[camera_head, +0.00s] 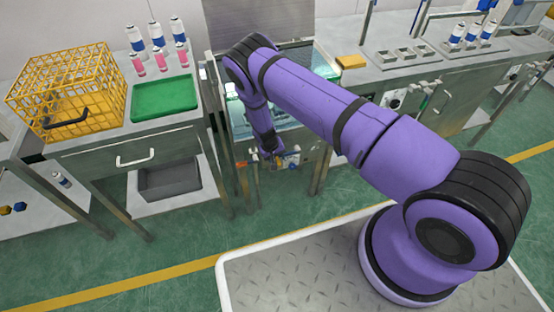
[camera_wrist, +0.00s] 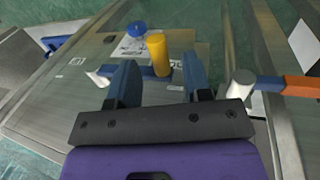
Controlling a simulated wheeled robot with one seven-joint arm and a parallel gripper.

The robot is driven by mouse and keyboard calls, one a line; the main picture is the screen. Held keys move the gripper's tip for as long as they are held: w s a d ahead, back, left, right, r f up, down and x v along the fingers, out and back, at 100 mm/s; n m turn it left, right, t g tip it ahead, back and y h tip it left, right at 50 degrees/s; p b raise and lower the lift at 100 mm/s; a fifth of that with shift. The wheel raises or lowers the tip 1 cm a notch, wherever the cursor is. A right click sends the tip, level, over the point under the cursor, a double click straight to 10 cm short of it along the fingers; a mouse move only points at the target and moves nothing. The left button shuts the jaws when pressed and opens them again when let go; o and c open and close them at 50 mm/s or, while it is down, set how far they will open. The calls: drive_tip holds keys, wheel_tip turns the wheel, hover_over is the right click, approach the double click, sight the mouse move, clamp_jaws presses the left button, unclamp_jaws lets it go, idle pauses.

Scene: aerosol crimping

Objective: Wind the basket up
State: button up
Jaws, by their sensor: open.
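My gripper (camera_wrist: 160,72) is open, its two blue-grey fingers spread, at the front of the steel tank cabinet. An upright yellow cylindrical grip (camera_wrist: 158,54) on a short blue arm (camera_wrist: 151,72) stands just beyond and between the fingertips. The fingers do not appear to be shut on it. In the head view my gripper (camera_head: 270,150) is small and dark at the tank's front, and the grip cannot be made out there. The tank (camera_head: 300,118) is partly hidden behind my arm, and no basket shows clearly in it. A yellow wire basket (camera_head: 65,88) stands on the left bench.
A blue knob (camera_wrist: 137,29) is beyond the yellow grip. A grey-white knob and orange lever (camera_wrist: 298,87) are close on the right. A green tray (camera_head: 165,97) and several cans are on the left bench. A yellow block (camera_head: 351,62) lies right of the tank.

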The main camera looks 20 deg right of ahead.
drive_tip(key=shift+d+f, duration=0.2)
drive_tip(key=shift+f, duration=0.5)
drive_tip(key=shift+c, duration=0.4)
clamp_jaws()
drive_tip(key=shift+r, duration=0.15)
